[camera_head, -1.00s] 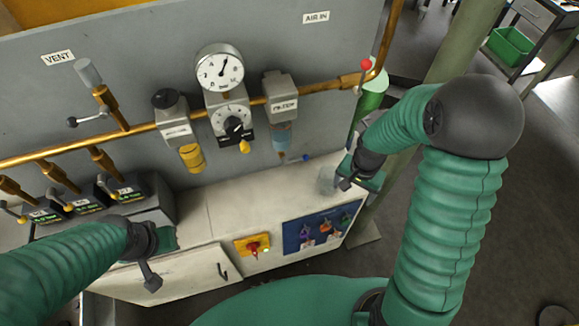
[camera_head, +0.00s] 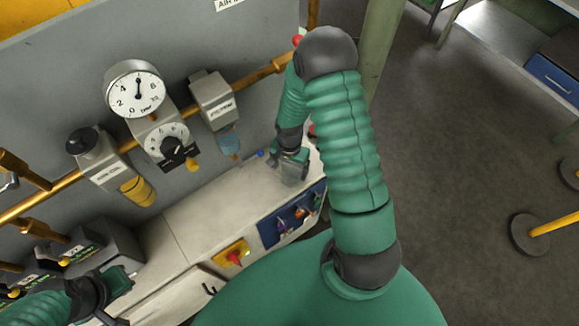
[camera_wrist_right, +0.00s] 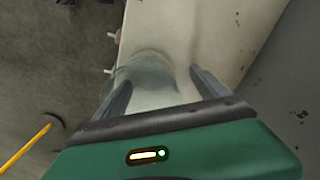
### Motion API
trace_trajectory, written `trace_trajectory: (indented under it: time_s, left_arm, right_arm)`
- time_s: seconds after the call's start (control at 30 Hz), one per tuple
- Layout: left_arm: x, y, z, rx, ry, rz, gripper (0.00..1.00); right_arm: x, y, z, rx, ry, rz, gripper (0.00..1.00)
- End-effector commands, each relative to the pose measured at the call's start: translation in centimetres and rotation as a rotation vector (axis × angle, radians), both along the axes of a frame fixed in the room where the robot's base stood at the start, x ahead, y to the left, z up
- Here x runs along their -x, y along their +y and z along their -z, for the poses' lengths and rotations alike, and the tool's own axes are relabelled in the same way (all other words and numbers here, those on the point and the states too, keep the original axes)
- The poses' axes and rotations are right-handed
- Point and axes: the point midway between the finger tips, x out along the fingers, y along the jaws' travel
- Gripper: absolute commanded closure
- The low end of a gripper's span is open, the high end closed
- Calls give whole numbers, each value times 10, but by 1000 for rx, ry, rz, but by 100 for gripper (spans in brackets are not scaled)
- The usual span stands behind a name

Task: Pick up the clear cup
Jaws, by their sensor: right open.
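The clear cup (camera_wrist_right: 148,70) stands on the pale cabinet top and shows in the right wrist view between and just beyond my right fingertips. My right gripper (camera_wrist_right: 160,78) is open, with one finger on either side of the cup; I cannot tell whether either touches it. In the head view my right gripper (camera_head: 294,172) is over the right end of the cabinet top, and the cup is hard to make out there. My left gripper (camera_head: 118,297) is at the lower left by the cabinet front; its jaws are not clear.
The cabinet top (camera_head: 205,210) is mostly bare to the left of my right gripper. Behind it stands a grey panel with a gauge (camera_head: 135,88), regulators and a brass pipe. A blue panel (camera_head: 283,226) and a red switch (camera_head: 234,257) are on the cabinet front.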

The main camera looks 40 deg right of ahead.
Motion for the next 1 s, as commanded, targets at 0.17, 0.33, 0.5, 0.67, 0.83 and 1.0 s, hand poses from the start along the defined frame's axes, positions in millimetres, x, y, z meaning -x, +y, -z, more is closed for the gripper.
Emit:
trace_trajectory:
  time_s: [0.17, 0.33, 0.5, 0.67, 0.83, 1.0]
  left_arm:
    - [0, 0, 0, 0, 0, 0, 100]
    - [0, 0, 0, 0, 0, -1, 100]
    - [0, 0, 0, 0, 0, -1, 100]
    - [0, 0, 0, 0, 0, -1, 100]
    - [0, 0, 0, 0, 0, 0, 100]
    - [0, 0, 0, 0, 0, -1, 100]
  right_arm:
    - [-1, 1, 0, 3, -5, -1, 16]
    - [-1, 0, 0, 2, -4, -2, 37]
    - [-1, -1, 0, 1, -5, -1, 60]
    - [-1, -1, 0, 1, -5, -1, 80]
    - [-1, -1, 1, 2, -3, -1, 82]
    - [-1, -1, -3, 2, -3, -1, 82]
